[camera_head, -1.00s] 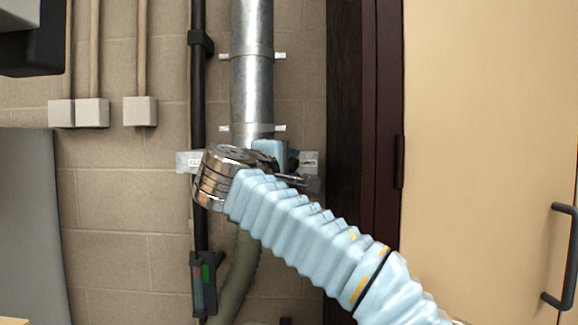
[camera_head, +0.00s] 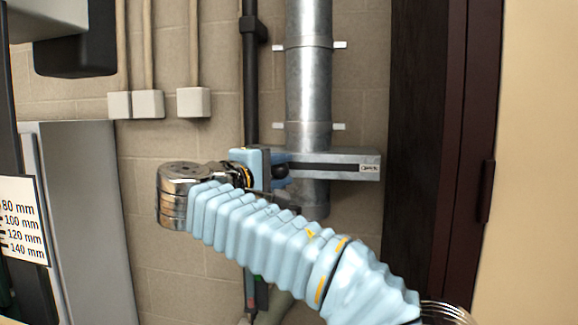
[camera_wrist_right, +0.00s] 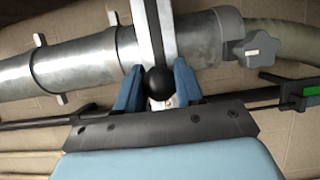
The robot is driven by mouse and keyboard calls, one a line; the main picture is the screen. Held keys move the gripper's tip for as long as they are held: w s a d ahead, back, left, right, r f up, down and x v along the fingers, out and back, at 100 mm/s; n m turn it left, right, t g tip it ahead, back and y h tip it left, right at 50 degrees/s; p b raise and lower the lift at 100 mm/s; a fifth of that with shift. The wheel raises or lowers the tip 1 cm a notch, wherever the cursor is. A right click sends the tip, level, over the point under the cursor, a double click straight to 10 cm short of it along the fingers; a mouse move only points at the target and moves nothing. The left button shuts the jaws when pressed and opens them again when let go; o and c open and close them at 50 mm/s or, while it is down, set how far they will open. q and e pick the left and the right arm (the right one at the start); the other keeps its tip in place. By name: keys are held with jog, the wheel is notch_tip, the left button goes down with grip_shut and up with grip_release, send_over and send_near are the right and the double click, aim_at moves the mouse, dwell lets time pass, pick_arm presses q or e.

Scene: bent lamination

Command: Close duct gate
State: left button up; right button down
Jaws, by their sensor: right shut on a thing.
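The metal duct (camera_head: 308,85) runs down the wall, with the duct gate's slotted grey bar (camera_head: 335,165) across it. The bar reaches right of the duct and has a small label at its right end. My right gripper (camera_head: 270,170) is at the bar's left part, left of the duct. In the wrist view its two blue fingers (camera_wrist_right: 157,88) are shut on the gate's black ball knob (camera_wrist_right: 157,82). The bar (camera_wrist_right: 152,25) runs away from the knob across the duct (camera_wrist_right: 90,60). The bar's left end is hidden behind my gripper. My left gripper is out of view.
A black pipe (camera_head: 250,75) runs down just left of the duct. A grey cabinet (camera_head: 85,220) and a millimetre scale plate (camera_head: 22,220) are at the left. Grey boxes (camera_head: 193,101) sit on the wall. A dark door frame (camera_head: 425,150) is at the right.

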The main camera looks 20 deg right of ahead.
jog(key=shift+a, duration=0.15)
jog(key=c, duration=0.8)
grip_release()
jog(key=shift+w+a, duration=0.15)
jog(key=shift+w, duration=0.05)
jog(key=shift+s, duration=0.1)
jog(key=v, duration=1.3)
jog(key=shift+s+a+b, duration=0.25)
jog(key=shift+b, duration=0.05)
